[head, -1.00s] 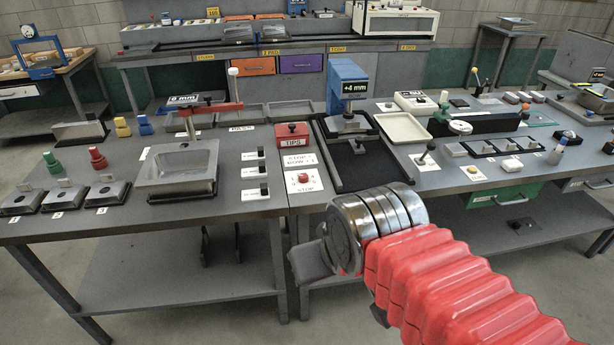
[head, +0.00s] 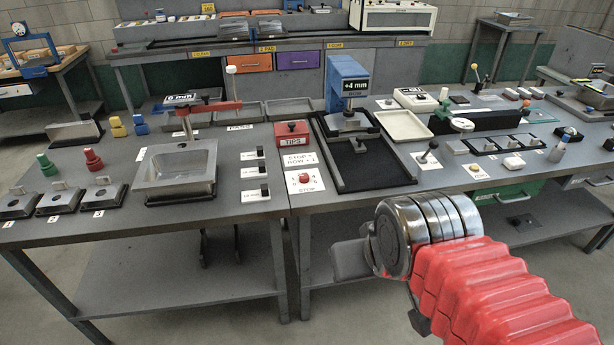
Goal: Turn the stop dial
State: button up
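The stop dial is a small red knob (head: 304,178) on a white plate (head: 305,182) labelled STOP, at the front edge of the bench, right of the sink. My gripper (head: 345,262) is in front of the bench and below its top, to the lower right of the dial and apart from it. Only a grey part of it shows beyond the metal wrist; its fingertips are hidden, so I cannot tell if it is open or shut.
A sink-like basin (head: 178,170) and small black switches (head: 262,170) stand left of the dial. A red TIPS box (head: 292,133) is behind it.

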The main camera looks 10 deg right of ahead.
aim_at(304, 178)
jog(key=u, duration=0.05)
jog(key=i, duration=1)
jog(key=z, duration=0.05)
